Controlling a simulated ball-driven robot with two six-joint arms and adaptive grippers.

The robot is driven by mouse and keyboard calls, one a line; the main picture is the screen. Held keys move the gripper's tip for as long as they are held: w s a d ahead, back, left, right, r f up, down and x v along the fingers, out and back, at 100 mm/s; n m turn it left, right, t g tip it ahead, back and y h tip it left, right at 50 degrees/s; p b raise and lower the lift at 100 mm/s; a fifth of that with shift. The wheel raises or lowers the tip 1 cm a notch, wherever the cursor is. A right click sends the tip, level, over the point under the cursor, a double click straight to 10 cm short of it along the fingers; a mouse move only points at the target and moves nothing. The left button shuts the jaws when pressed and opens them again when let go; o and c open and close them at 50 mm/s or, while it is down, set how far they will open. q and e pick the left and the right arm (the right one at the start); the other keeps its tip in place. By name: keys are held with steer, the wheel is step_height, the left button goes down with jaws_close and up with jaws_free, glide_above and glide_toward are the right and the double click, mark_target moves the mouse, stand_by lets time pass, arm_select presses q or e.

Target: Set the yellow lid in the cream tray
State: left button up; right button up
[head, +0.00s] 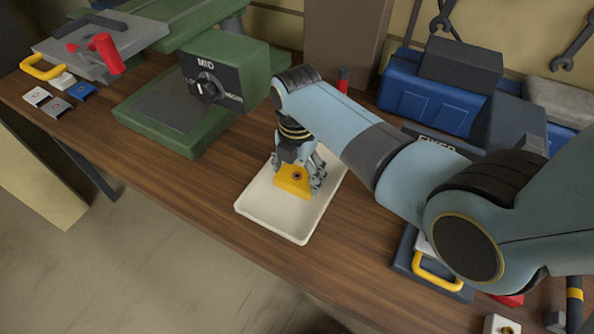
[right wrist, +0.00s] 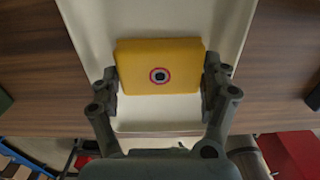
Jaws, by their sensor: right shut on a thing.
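The yellow lid (head: 293,180) is a flat square piece with a round mark on its top. In the right wrist view the yellow lid (right wrist: 160,66) sits between both fingers of my right gripper (right wrist: 160,85), which is shut on it. In the head view my right gripper (head: 299,172) points down over the cream tray (head: 269,218). The lid is within the tray's outline. I cannot tell whether it touches the tray floor. The cream tray also shows in the right wrist view (right wrist: 150,18). My left gripper is not in view.
A green machine (head: 226,68) with a dial stands left of the tray. A blue toolbox (head: 425,100) stands at the back right. Small white, grey and blue pieces (head: 57,98) lie at the far left. The wooden bench (head: 200,190) is clear in front of the tray.

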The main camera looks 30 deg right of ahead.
mark_target(297, 176)
steer(key=o, duration=1.1)
steer(key=shift+c, duration=0.2)
step_height(297, 176, up, 12)
steer(key=shift+p, duration=0.45)
